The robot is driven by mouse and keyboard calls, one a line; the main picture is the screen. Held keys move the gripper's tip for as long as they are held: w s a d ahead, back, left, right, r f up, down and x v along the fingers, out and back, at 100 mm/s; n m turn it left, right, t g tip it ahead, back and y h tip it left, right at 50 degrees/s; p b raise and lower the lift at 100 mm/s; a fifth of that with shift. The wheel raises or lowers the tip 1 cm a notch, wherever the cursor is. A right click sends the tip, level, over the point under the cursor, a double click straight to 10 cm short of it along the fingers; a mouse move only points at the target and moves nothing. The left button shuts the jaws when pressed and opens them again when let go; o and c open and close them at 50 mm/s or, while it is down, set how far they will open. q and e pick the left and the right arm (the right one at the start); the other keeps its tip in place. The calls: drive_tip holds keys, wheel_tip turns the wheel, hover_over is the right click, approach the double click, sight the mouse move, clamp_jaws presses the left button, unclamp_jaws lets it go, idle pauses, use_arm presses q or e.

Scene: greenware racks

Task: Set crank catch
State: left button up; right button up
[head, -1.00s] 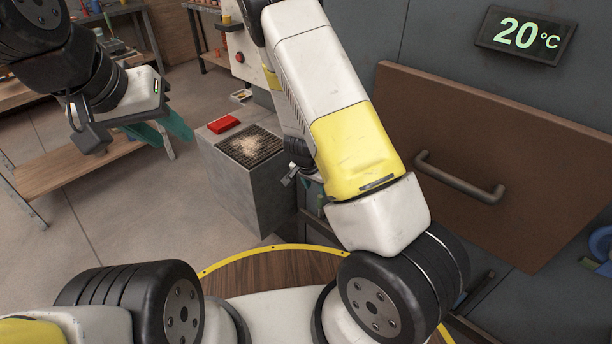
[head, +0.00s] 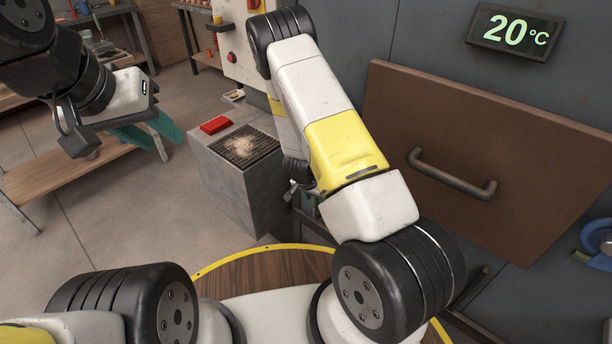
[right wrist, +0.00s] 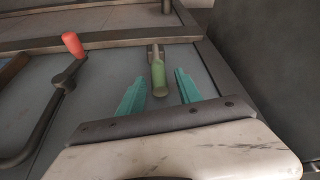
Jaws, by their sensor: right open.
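In the right wrist view, a lever with a green grip (right wrist: 158,75) stands out from a grey panel. My right gripper (right wrist: 160,88) is open, its teal fingers on either side of the green grip with a gap at each side. A dark crank (right wrist: 62,85) with a red knob (right wrist: 72,44) is to the left of the fingers. In the head view my right gripper is mostly hidden behind my right arm.
A brown panel with a dark handle (head: 452,175) is on the grey wall at right, below a 20 °C display (head: 515,30). A grey block (head: 225,185) with a grate and a red object (head: 215,124) stands left of my right arm. A wooden bench (head: 70,170) is at left.

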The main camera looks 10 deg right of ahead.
clamp_jaws()
idle(1.3)
